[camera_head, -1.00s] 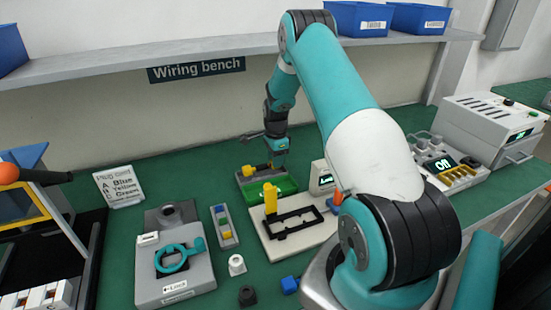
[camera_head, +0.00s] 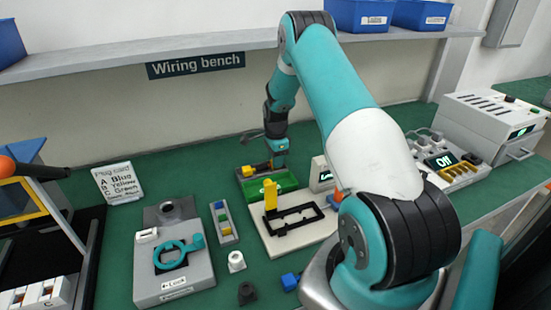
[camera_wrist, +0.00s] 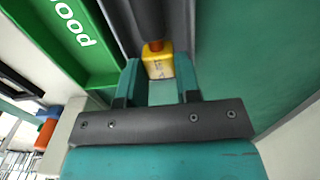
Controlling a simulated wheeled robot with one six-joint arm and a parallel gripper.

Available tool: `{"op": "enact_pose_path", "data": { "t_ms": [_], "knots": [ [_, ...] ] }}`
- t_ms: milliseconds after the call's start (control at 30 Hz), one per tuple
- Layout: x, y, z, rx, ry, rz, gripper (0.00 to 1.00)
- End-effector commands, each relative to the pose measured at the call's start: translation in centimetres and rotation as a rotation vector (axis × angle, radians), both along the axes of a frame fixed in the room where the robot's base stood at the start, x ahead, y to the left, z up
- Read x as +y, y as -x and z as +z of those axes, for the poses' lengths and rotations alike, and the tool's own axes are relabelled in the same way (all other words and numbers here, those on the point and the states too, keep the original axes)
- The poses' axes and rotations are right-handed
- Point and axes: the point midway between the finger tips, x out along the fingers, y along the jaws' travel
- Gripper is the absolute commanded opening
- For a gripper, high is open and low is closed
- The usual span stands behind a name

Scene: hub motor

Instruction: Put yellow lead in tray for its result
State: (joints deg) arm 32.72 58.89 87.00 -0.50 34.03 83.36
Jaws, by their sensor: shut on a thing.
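My gripper (camera_head: 279,163) is low at the back of the bench, at the tray. In the wrist view its two fingers (camera_wrist: 158,85) are shut on the yellow lead's block (camera_wrist: 158,62), which has small, unreadable marks and a red-orange end. In the head view the yellow lead (camera_head: 256,169) shows beside the fingers, over the rear part of the tray. The green tray (camera_head: 270,188) has a green front section; its wall (camera_wrist: 72,50) shows white lettering ending in "ood" in the wrist view. A dark grey section lies beside it, under the lead. I cannot tell whether the lead touches the floor.
A fixture with a yellow upright block (camera_head: 270,196) and black frame stands just in front of the tray. A grey device with a teal ring (camera_head: 174,256), a small rack (camera_head: 223,222) and a plug card (camera_head: 118,182) are left. A meter reading "Off" (camera_head: 440,161) is right.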

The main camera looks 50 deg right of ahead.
Motion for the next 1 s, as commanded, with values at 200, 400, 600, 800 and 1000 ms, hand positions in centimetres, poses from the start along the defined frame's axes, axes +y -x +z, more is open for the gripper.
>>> {"op": "enact_pose_path", "data": {
  "t_ms": [200,400,600,800,1000],
  "knots": [
    [0.0,0.0,-0.5,0.0,0.0,0.0,0.0],
    [0.0,0.0,-0.9,0.0,0.0,0.0,0.0],
    [0.0,0.0,-1.3,0.0,0.0,0.0,0.0],
    [0.0,0.0,-1.3,0.0,0.0,0.0,0.0],
    [0.0,0.0,-1.3,0.0,0.0,0.0,0.58]
  ]
}}
